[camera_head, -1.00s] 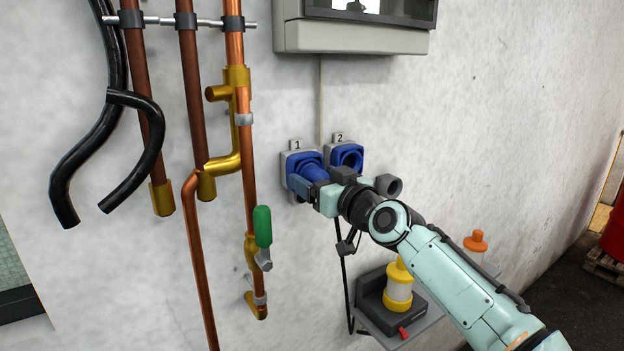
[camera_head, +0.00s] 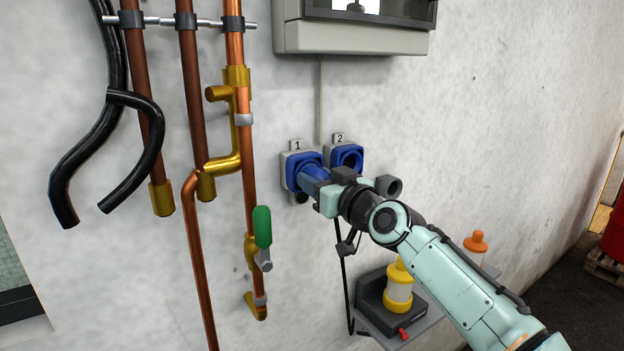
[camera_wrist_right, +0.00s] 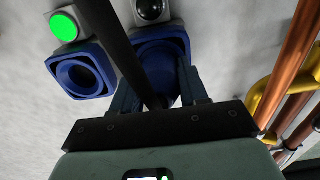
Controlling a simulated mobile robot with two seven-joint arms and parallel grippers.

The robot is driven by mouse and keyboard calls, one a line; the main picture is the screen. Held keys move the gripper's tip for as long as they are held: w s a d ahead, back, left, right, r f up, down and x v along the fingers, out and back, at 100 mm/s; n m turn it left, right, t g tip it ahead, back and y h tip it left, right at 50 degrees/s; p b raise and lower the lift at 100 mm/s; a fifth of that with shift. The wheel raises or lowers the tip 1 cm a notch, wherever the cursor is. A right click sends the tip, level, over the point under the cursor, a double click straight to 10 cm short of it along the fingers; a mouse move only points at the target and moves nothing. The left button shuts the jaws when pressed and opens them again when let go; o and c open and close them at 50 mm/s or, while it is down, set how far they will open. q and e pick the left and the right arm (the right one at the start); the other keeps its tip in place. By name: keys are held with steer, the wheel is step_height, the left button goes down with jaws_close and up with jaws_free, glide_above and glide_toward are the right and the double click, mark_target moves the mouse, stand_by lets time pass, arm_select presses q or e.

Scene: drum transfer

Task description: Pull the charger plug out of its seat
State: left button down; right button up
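The blue charger plug (camera_head: 318,174) sits in the blue seat marked 1 (camera_head: 293,165) on the wall. My right gripper (camera_head: 314,182) is at the plug, with its fingers closed in along the plug's sides. In the right wrist view my gripper's fingers (camera_wrist_right: 160,88) flank the blue plug in front of its seat (camera_wrist_right: 163,42). A dark cable-like strip crosses in front and hides part of the plug. The plug still appears to be in the seat; its depth there is hidden. My left gripper is out of view.
An empty blue seat marked 2 (camera_head: 347,157) is just to the right, with a lit green button (camera_wrist_right: 64,27) in the wrist view. Copper pipes and a green-handled valve (camera_head: 262,227) stand to the left.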

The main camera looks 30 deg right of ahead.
jaws_close()
steer(key=shift+s, duration=0.1)
